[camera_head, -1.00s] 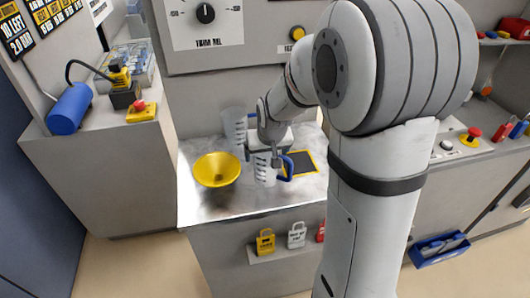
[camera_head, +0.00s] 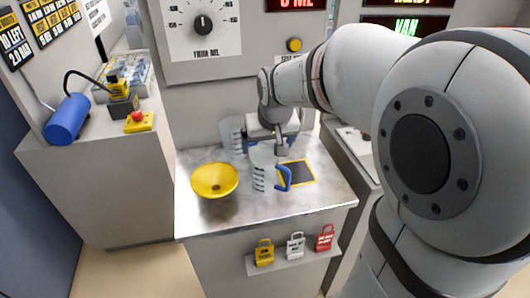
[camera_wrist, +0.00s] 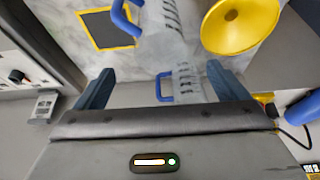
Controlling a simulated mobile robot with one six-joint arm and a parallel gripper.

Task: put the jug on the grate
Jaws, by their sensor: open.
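A clear jug with dark marks and a blue handle (camera_head: 283,178) stands upright on the metal bench, its body between the yellow funnel and the grate. Its handle overlaps the grate's left part in the head view. The grate (camera_head: 300,171) is a dark square with a yellow border; it also shows in the wrist view (camera_wrist: 107,30). A second clear jug (camera_head: 230,132) stands farther back, partly hidden by my gripper. In the wrist view, its blue handle (camera_wrist: 163,88) shows between the fingers. My gripper (camera_wrist: 160,88) is open and empty, above and behind the front jug.
A yellow funnel (camera_head: 214,180) is left of the front jug. A control panel (camera_head: 203,28) rises behind the bench. Padlock-shaped tags (camera_head: 295,245) are on the bench's front. A blue cylinder (camera_head: 67,119) lies on the left cabinet. The bench's front strip is clear.

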